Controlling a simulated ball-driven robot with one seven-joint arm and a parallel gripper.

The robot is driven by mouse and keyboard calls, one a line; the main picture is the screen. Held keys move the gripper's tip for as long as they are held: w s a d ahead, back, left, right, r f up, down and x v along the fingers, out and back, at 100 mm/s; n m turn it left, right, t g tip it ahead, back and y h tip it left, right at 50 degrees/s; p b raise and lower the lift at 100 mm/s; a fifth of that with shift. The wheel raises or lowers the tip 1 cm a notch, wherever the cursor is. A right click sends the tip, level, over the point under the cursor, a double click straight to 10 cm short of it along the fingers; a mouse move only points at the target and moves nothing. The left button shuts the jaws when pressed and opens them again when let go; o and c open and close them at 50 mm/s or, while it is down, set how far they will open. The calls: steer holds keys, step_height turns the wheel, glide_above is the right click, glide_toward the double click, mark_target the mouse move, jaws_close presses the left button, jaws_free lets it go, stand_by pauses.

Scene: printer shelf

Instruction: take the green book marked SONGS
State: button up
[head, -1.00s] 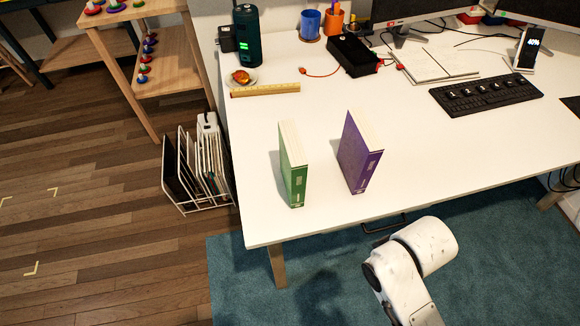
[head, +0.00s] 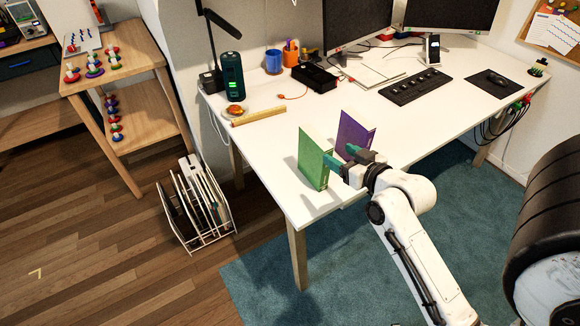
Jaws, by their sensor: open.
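The green book (head: 311,158) stands upright near the white desk's front edge, its cover facing left-front. Any lettering on it is too small to read. A purple book (head: 351,132) stands upright to its right, partly behind my gripper. My gripper (head: 342,157) is open at the desk's front edge, with two teal fingers. The left finger overlaps the green book's right edge in the picture; the right finger is in front of the purple book. I cannot tell whether the left finger touches the green book. Nothing shows held between the fingers.
The white desk (head: 262,152) is clear left of the green book. A white rack (head: 205,205) stands on the floor at left.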

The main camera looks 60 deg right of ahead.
mark_target(319, 143)
steer(key=x, duration=0.5)
steer(key=shift+w+a+p, duration=0.1)
steer(key=shift+w+p, duration=0.05)
steer(key=shift+p, duration=0.15)
steer(key=shift+f+p+x, duration=0.15)
steer(key=shift+p+x, duration=0.15)
steer(key=shift+x, duration=1.05)
steer(key=shift+f+p+x, duration=0.15)
steer(key=shift+p+x, duration=0.15)
steer(key=shift+x, duration=1.05)
steer(key=shift+c, duration=0.3)
jaws_close()
steer(key=shift+r, duration=0.1)
